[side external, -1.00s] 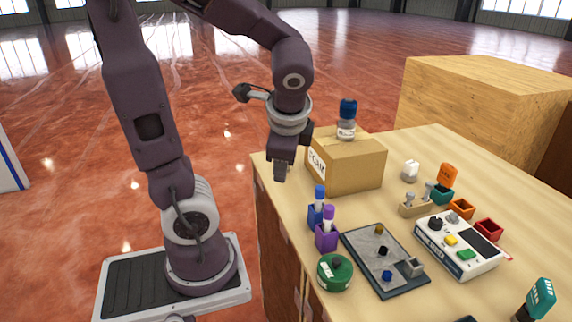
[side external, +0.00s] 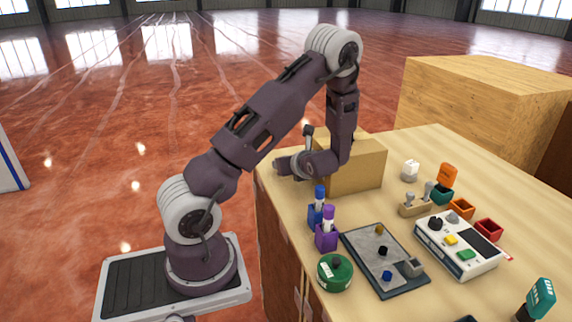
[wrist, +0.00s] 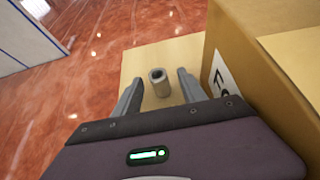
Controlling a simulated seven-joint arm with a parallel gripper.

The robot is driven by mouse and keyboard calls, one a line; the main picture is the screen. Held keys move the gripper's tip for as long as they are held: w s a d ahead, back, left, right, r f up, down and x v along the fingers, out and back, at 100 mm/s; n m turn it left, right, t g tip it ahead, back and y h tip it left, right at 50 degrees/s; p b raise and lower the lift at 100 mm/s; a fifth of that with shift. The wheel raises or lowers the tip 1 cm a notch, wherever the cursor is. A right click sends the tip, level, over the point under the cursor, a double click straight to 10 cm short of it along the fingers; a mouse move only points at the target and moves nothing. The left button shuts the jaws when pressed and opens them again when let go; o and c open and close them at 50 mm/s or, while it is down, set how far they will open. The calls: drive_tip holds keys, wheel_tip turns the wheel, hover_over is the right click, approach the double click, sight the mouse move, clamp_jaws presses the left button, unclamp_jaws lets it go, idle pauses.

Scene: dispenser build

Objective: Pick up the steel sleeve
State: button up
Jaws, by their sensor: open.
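The steel sleeve (wrist: 159,83) is a short grey hollow cylinder. In the wrist view it stands upright on the light wood table, near the table's corner and beside the cardboard box. My gripper (wrist: 157,82) is open, with one finger on the left of the sleeve and one on the right. The sleeve shows in the gap between the fingers, with no visible contact. In the side view my gripper (side external: 283,165) is low at the table's left end, and the sleeve is hidden there.
The cardboard box (side external: 354,166) stands close beside my gripper; its wall also shows in the wrist view (wrist: 232,60). Blue (side external: 317,213) and purple (side external: 327,237) marker holders, a green round tin (side external: 335,273) and a dark tray (side external: 364,258) stand nearer the front.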

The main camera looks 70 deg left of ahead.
drive_tip(key=shift+a+f, duration=0.35)
drive_tip(key=shift+a, duration=0.25)
drive_tip(key=shift+c, duration=0.4)
clamp_jaws()
drive_tip(key=shift+r, duration=0.15)
